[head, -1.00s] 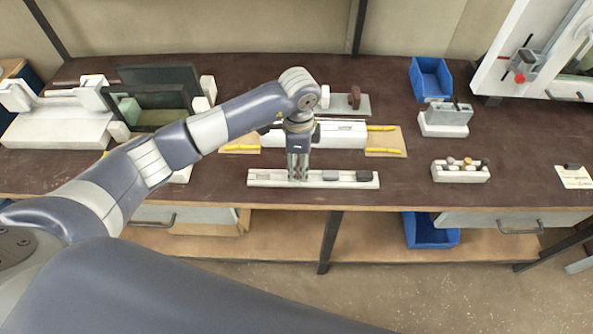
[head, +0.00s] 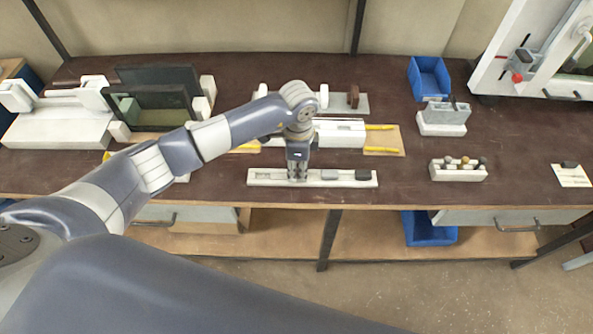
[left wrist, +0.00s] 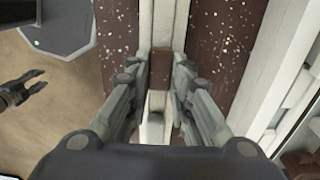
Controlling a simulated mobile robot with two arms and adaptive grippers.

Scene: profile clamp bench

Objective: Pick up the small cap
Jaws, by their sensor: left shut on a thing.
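My left gripper (head: 298,178) points straight down at the pale rail block (head: 262,178) near the front edge of the bench. Its fingers are shut on the small cap, which they mostly hide in the head view.
Behind the rail is a white fixture (head: 340,133) with yellow strips. To the right stand a white holder (head: 458,174) with several pegs, a grey block (head: 443,115) and a blue bin (head: 430,78). Dark plates (head: 160,85) stand at left.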

